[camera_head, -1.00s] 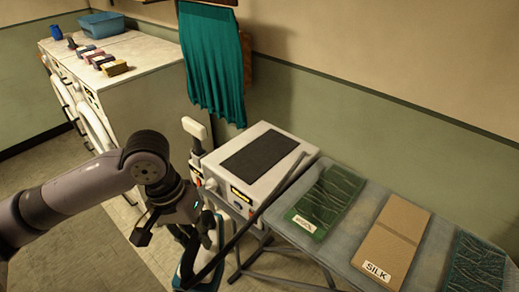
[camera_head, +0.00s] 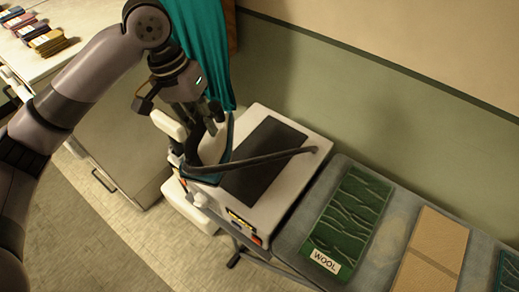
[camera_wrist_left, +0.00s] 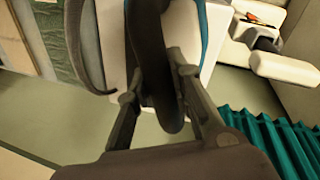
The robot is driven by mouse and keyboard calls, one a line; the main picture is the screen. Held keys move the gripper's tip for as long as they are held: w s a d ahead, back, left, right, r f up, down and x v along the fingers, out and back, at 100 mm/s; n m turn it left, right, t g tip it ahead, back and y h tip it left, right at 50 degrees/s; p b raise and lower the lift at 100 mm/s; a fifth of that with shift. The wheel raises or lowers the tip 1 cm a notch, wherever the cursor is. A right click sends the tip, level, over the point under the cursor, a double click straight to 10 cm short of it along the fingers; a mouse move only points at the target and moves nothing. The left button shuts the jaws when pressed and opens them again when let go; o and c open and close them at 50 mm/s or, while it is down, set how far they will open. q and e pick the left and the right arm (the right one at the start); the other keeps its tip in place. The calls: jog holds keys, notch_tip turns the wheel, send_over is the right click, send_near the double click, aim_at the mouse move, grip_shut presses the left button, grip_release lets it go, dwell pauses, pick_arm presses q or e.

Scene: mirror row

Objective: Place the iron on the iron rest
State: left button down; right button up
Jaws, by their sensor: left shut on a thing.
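My left gripper (camera_head: 205,120) is shut on the iron (camera_head: 213,145), which has a white body and a teal edge. In the left wrist view my gripper (camera_wrist_left: 158,88) has its fingers around the iron's black handle (camera_wrist_left: 150,45). The iron is over the left end of the white station, beside the iron rest, a dark rectangular pad (camera_head: 264,165) on its top. I cannot tell whether the iron touches the station. A dark cord or hose runs from the iron across the pad. My right gripper is not in view.
The ironing board (camera_head: 395,225) stands to the right, bearing a green WOOL panel (camera_head: 350,215) and a tan panel (camera_head: 432,255). A teal curtain (camera_head: 205,45) hangs close behind my gripper. A white upright part (camera_head: 168,124) of the station is at its left.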

pick_arm(q)
jog(key=w+d+r+m, duration=0.3)
jog(key=d+r+m, duration=0.1)
jog(key=d+r, duration=0.5)
notch_tip(320, 180, down, 19)
jog(key=y+p, duration=0.1)
jog(key=p, duration=0.1)
jog(key=shift+g+p, duration=0.3)
jog(key=shift+p, duration=0.1)
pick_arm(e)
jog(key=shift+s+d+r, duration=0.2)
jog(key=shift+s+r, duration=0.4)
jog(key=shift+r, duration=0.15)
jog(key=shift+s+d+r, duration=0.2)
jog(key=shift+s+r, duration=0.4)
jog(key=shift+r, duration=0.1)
pick_arm(q)
jog(key=shift+f, duration=0.1)
jog(key=c, duration=1.8)
grip_release()
jog(key=shift+f, duration=0.15)
jog(key=o, duration=0.4)
jog(key=shift+s, duration=0.1)
jog(key=shift+c, duration=0.2)
